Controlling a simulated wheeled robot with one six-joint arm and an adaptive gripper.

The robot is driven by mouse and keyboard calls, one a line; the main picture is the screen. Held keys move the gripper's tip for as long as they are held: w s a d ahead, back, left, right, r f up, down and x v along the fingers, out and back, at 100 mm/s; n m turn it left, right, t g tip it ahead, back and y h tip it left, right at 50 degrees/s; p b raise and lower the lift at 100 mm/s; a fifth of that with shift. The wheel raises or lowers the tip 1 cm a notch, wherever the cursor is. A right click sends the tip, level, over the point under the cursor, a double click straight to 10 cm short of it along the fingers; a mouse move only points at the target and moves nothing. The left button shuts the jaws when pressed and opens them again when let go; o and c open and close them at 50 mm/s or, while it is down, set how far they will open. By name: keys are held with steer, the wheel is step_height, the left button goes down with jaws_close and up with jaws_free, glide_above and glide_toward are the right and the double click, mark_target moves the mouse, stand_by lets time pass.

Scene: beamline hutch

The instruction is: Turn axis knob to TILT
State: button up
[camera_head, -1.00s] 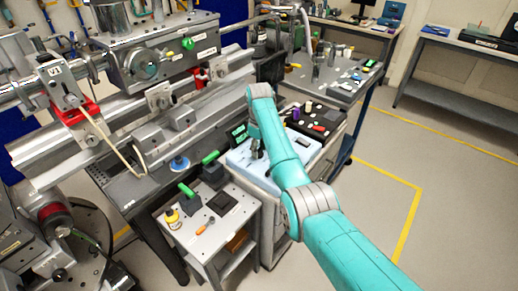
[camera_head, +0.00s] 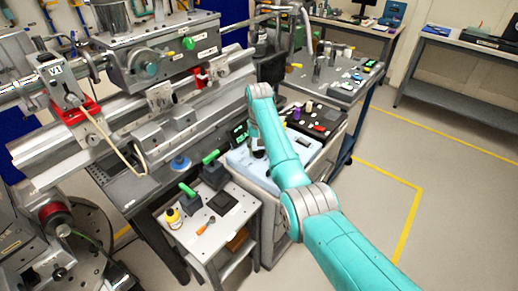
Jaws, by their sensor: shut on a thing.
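A pale blue control box (camera_head: 238,158) stands on a cabinet right of the centre, with a small green-lit display (camera_head: 240,132) at its back left. My teal arm reaches over it from the lower right. My dark gripper (camera_head: 258,152) points down at the box top, partly covered by my wrist. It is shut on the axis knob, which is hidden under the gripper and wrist. I cannot read the knob's pointer or its position labels.
A black panel with knobs (camera_head: 322,131) lies behind the box. A small grey table (camera_head: 190,236) with a yellow bottle (camera_head: 172,217) and green-handled blocks stands in front to the left. Beamline rails fill the left. Floor on the right is clear.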

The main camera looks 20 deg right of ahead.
mark_target(258, 150)
steer(key=m, duration=0.6)
steer(key=shift+a, duration=0.1)
steer(key=m, duration=0.6)
steer(key=shift+w+m, duration=0.1)
steer(key=shift+m, duration=0.3)
steer(key=o, duration=1.2)
steer(key=shift+c, duration=0.2)
step_height(258, 150, up, 12)
